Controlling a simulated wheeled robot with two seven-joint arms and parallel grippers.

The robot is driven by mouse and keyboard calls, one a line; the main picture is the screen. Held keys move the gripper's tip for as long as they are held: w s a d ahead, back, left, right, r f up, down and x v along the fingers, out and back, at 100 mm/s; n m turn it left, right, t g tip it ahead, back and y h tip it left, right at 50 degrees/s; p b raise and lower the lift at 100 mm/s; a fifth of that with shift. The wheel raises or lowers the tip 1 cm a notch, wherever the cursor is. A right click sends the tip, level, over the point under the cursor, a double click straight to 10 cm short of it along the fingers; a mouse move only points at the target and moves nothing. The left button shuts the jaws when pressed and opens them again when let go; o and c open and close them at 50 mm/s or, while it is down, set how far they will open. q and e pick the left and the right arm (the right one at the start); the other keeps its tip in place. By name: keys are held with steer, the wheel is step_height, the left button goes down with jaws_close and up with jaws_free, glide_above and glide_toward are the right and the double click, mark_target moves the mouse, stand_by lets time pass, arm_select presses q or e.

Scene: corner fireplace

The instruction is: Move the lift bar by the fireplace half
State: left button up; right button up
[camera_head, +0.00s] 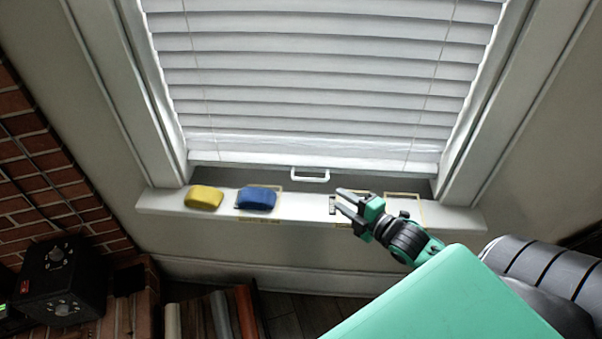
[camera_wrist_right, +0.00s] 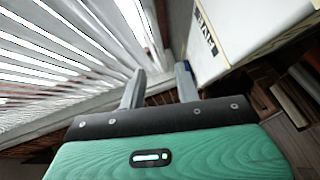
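The lift bar, a small white handle (camera_head: 310,176), hangs at the middle of the bottom edge of the white blind (camera_head: 320,85) in the head view. My right gripper (camera_head: 338,200) is just right of and below the handle, over the window sill. Its fingers are apart with nothing between them, and it does not appear to touch the handle. In the right wrist view, the two grey fingers (camera_wrist_right: 160,75) are open beside the blind slats. I cannot make out the handle there. My left gripper is not in view.
An outlined area (camera_head: 404,199) on the right is empty. A brick wall (camera_head: 35,165) and a black box (camera_head: 62,278) are at left.

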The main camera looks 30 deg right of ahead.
mark_target(312, 180)
steer(key=shift+w, duration=0.5)
steer(key=x, duration=1.2)
steer(key=shift+w+a, duration=0.15)
jaws_close()
